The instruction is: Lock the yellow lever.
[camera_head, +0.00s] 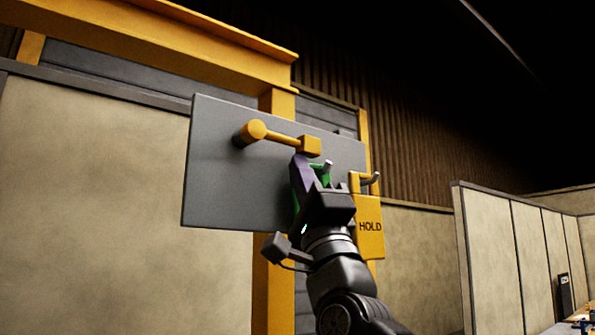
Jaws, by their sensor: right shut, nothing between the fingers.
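The yellow lever (280,137) is mounted on a grey panel (225,180). Its round pivot is at the left, and its bar runs right and slightly down to a square yellow end block (310,146). My right gripper (303,168) is raised in front of the panel, just below the end block, and is shut with nothing held. Purple and green parts show at its fingers. The purple part overlaps the block's lower edge; I cannot tell whether they touch. My gripper hides part of the panel behind it. My left gripper is not in view.
A yellow tag marked HOLD (370,228) hangs right beside my right gripper, below a grey peg (370,179). Another small peg (328,165) stands close behind the fingers. A yellow frame (210,45) carries the panel. The space left of the lever is clear.

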